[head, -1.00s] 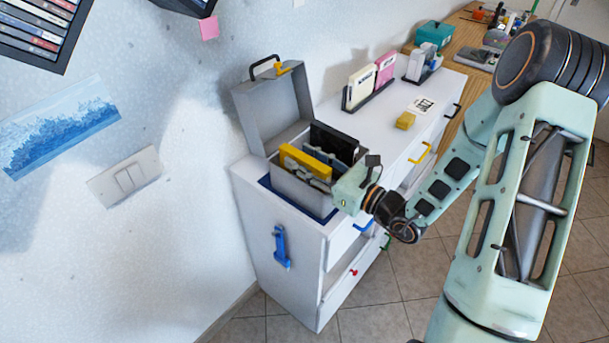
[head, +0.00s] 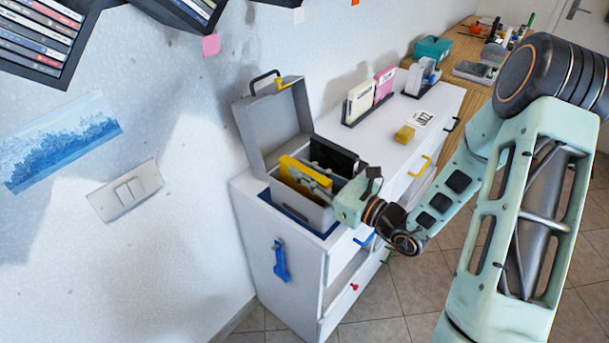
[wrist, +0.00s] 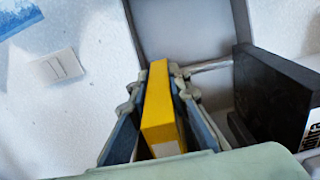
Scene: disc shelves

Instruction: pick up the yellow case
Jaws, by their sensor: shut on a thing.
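The yellow case (head: 303,172) stands in the open grey box on top of the white cabinet. My gripper (head: 322,182) reaches over the box from the right and is shut on the yellow case. In the wrist view the yellow case (wrist: 160,110) is upright between my two fingers (wrist: 158,82), one on each side of it. The case's lower part is hidden by the box wall and my gripper in the head view.
The box's raised lid (head: 270,125) is behind. A small yellow block (head: 404,133) and racks with cases (head: 370,97) are farther back on the cabinet (head: 385,150).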

